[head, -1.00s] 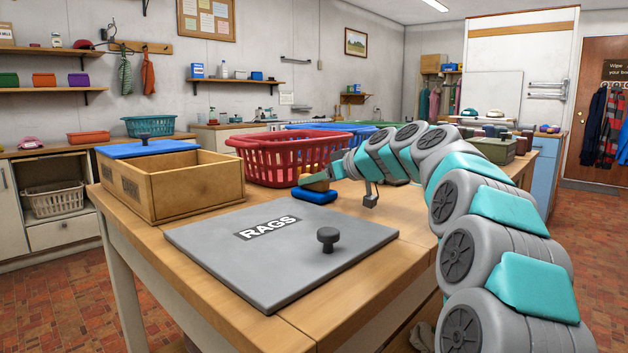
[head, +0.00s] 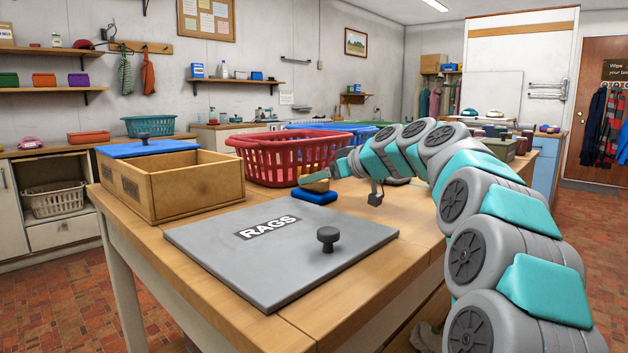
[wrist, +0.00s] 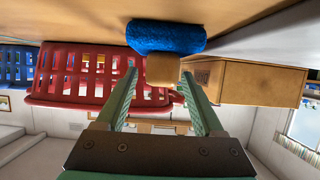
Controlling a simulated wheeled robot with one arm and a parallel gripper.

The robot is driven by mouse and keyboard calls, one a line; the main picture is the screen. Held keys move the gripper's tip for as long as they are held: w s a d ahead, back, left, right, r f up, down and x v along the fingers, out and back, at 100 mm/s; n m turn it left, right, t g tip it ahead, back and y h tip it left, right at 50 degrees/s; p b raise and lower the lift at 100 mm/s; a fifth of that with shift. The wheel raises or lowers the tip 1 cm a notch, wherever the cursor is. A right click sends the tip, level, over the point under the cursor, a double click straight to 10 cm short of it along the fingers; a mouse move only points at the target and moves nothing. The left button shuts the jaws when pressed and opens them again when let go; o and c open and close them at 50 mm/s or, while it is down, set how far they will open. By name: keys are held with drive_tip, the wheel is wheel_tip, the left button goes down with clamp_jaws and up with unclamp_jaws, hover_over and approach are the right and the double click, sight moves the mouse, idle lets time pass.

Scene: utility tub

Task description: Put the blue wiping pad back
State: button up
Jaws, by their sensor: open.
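The blue wiping pad (head: 315,197) lies flat on the wooden table, in front of the red basket. A tan block-like handle (head: 319,186) stands on top of it. In the wrist view, which is upside down, the blue pad (wrist: 165,37) is beyond the fingers and its handle (wrist: 162,69) shows between the fingertips. My gripper (wrist: 160,70) is open, with a gap visible on both sides of the handle. In the head view my gripper (head: 318,181) is at the pad's handle; whether it touches cannot be told.
A grey lid marked RAGS (head: 285,250) with a black knob lies on the table's front. An open wooden box (head: 185,196) stands left, with a blue knobbed lid (head: 140,149) behind it. A red basket (head: 290,165) stands behind the pad. Bare table lies right of the pad.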

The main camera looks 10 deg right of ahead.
drive_tip(key=v, duration=1)
drive_tip(key=shift+s+d+r+b, duration=0.1)
drive_tip(key=shift+s+r+b, duration=0.05)
drive_tip(key=shift+s+b, duration=0.2)
idle(0.6)
